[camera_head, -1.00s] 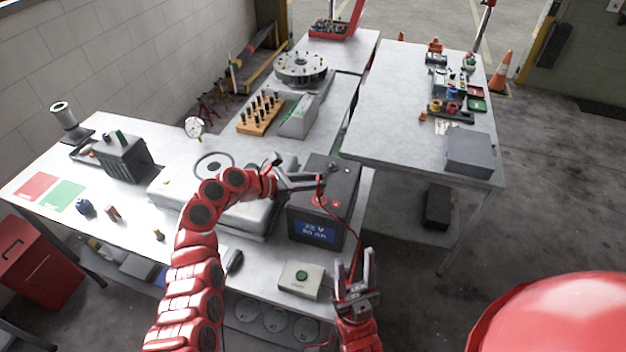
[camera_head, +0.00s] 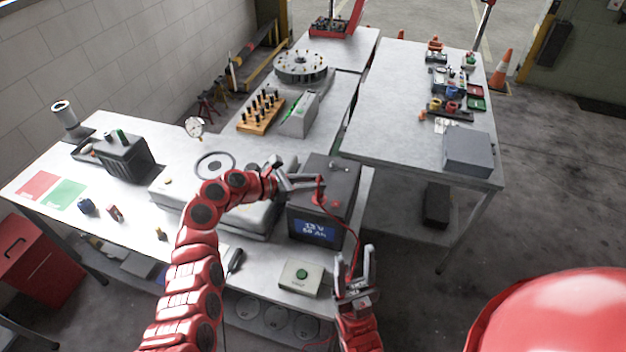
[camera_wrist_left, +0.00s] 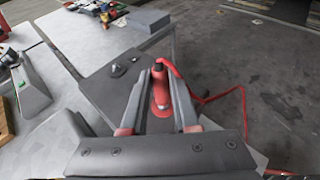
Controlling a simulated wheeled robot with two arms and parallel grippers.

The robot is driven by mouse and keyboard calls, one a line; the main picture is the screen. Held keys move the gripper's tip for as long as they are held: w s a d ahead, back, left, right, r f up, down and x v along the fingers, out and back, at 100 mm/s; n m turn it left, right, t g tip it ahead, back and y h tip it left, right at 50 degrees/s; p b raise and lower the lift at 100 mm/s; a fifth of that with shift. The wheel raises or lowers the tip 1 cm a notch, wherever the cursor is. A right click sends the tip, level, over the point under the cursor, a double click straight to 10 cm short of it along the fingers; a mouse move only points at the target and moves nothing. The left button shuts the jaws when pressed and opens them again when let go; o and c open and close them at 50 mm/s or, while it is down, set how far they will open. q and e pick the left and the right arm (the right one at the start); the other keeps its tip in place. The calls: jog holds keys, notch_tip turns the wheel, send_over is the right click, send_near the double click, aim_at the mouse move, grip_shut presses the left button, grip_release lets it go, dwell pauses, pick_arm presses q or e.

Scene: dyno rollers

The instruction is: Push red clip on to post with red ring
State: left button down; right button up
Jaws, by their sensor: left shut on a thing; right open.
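The red clip (camera_wrist_left: 160,92) is between the two fingers of my left gripper (camera_wrist_left: 158,78), with its red cable running off to the right. In the head view my left gripper (camera_head: 318,184) is shut on it, over the top of the dark battery (camera_head: 297,213). Red (camera_head: 335,203) shows on the battery top just below the fingertips. A bare metal post (camera_wrist_left: 117,70) stands on the battery to the left. My right gripper (camera_head: 355,264) is open and empty, in front of the battery.
A cream box with a green button (camera_head: 301,277) sits at the bench's front edge, left of my right gripper. A grey machine (camera_head: 235,212) stands left of the battery. The red cable (camera_head: 354,243) hangs past the battery toward my right gripper. The right-hand table (camera_head: 395,115) has clear room.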

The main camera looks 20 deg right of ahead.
pick_arm(q)
jog(key=shift+f, duration=0.2)
dwell(0.4)
jog(key=shift+f, duration=0.4)
jog(key=c, duration=0.6)
grip_release()
